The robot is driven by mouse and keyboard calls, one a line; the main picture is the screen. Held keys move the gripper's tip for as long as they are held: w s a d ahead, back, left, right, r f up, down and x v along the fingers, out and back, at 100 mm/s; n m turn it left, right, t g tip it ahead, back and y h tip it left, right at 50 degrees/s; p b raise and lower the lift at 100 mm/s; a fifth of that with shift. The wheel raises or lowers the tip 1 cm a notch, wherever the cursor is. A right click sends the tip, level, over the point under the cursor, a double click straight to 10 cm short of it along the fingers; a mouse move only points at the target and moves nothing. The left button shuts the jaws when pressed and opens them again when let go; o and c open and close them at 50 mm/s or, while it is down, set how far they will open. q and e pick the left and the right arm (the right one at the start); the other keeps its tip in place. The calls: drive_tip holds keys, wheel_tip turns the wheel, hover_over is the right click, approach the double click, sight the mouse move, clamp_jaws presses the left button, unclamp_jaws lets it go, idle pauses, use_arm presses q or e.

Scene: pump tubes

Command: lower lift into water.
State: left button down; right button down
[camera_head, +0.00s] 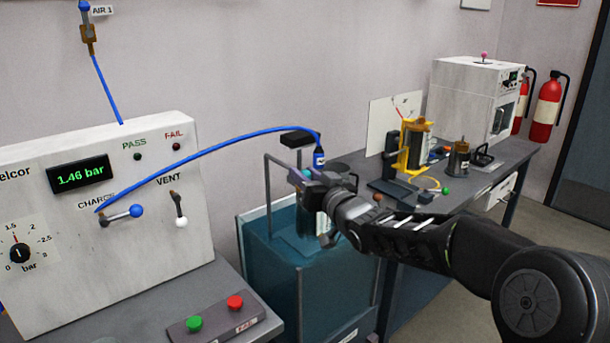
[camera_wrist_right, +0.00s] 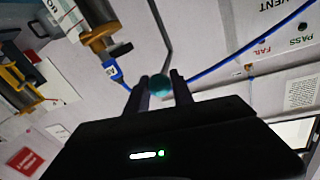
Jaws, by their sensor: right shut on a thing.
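The water tank (camera_head: 265,290) is a teal see-through box at the centre bottom of the head view. The lift's grey bent rod (camera_head: 267,195) rises over its left part; the rod also shows in the right wrist view (camera_wrist_right: 158,30). My right gripper (camera_head: 308,176) is above the tank, beside the lift. In the right wrist view its fingers (camera_wrist_right: 160,88) are shut on a round teal knob (camera_wrist_right: 160,84) at the rod's end. My arm hides part of the tank. My left gripper is out of view.
A white test panel (camera_head: 110,270) reading 1.46 bar stands at left, with a button box (camera_head: 215,318) in front. A grey bench (camera_head: 475,180) with a yellow stand (camera_head: 415,148) and a white machine (camera_head: 470,100) is at right, behind my arm.

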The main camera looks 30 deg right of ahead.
wheel_tip(320, 180, down, 19)
drive_tip(key=b, duration=1.5)
drive_tip(key=shift+f, duration=0.1)
drive_tip(key=c, duration=1.4)
unclamp_jaws()
drive_tip(key=shift+c, duration=0.2)
drive_tip(key=o, duration=0.3)
drive_tip(key=shift+o, duration=0.2)
drive_tip(key=shift+r, duration=0.25)
drive_tip(key=shift+s, duration=0.15)
drive_tip(key=s, duration=0.7)
drive_tip(key=shift+s+d+p, duration=0.15)
drive_tip(key=shift+s+p, duration=0.15)
drive_tip(key=shift+p, duration=0.05)
